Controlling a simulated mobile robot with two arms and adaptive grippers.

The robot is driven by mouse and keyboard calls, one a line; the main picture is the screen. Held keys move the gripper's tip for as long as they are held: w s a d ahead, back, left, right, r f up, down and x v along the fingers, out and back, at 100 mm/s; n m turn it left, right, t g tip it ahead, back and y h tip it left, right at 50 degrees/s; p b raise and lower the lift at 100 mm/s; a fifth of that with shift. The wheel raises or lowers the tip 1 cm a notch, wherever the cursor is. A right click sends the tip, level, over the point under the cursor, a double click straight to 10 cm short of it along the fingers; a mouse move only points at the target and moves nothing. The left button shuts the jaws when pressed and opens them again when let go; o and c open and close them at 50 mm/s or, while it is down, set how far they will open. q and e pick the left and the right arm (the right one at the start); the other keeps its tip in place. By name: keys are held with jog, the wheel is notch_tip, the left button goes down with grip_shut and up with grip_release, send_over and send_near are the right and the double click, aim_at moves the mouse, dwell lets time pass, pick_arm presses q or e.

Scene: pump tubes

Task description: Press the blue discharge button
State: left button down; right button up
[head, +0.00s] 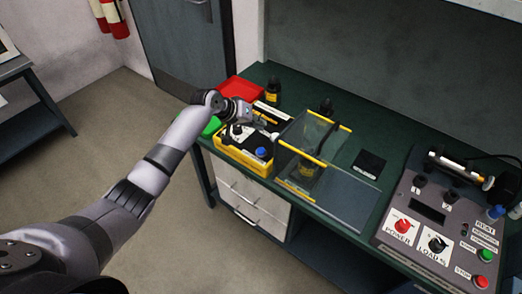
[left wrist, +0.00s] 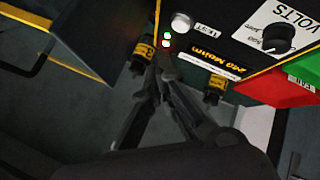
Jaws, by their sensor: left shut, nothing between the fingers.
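A blue button (head: 262,153) sits on the front right of the top face of a yellow and black tester box (head: 245,163) on the bench; its label is too small to read. My left gripper (head: 268,121) is over the back part of that box, behind the blue button and apart from it. In the left wrist view my left gripper (left wrist: 163,75) has its dark fingers together, with nothing seen between them. A black box face with a white button (left wrist: 181,23) and a VOLTS knob (left wrist: 277,38) lies beyond the fingertips. No blue button shows there. My right gripper is out of view.
A clear-walled enclosure (head: 345,196) with yellow edges stands right of the tester. A red tray (head: 236,87) and a bottle (head: 273,92) are behind it. A grey control panel (head: 405,245) with red, green and blue controls is at the right.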

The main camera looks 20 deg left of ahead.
pick_arm(q)
jog(key=b, duration=0.6)
send_over(259, 149)
notch_tip(259, 149, down, 7)
jog(key=shift+w+r, duration=0.1)
jog(key=shift+w, duration=0.05)
jog(key=shift+f+b, duration=0.55)
jog(key=shift+f, duration=0.3)
jog(key=shift+f, duration=0.45)
dwell(0.3)
